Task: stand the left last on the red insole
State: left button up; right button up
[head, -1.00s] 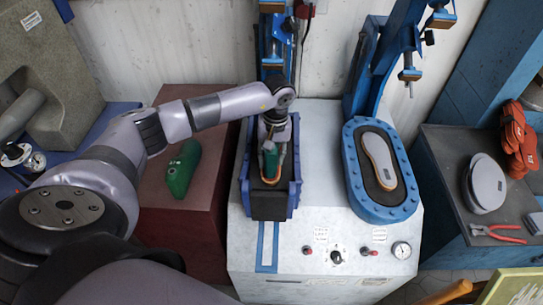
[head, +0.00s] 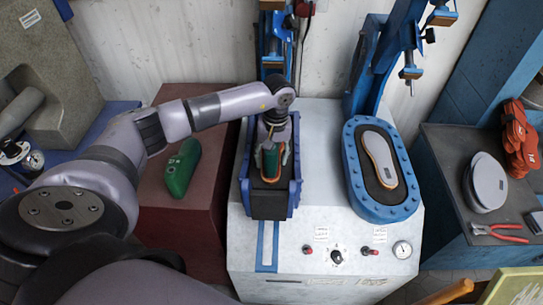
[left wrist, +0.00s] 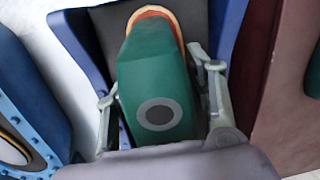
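The green left last (head: 270,160) stands in the blue-walled bed (head: 245,190) of the left press. In the left wrist view the last (left wrist: 155,75) shows a grey disc with a dark centre on its near end. The red-orange rim of the insole (left wrist: 160,12) shows around its far end; most of the insole is hidden underneath. My left gripper (head: 272,150) is low around the last, one finger on each side. In the left wrist view its fingers (left wrist: 158,78) appear spread, with narrow gaps beside the last. My right gripper is not in view.
Another green last (head: 182,168) lies on the dark red stand at left. A grey last (head: 380,160) on an orange-edged sole sits in the right blue bed (head: 359,196). Blue press columns rise behind. Pliers (head: 500,233) and a grey disc (head: 487,183) lie at right.

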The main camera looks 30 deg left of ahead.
pick_arm(q)
jog(key=shift+o, duration=0.5)
jog(key=r, duration=0.8)
jog(key=w+r, duration=0.1)
jog(key=r, duration=0.3)
jog(key=shift+d, duration=0.15)
jog(key=shift+s, duration=0.1)
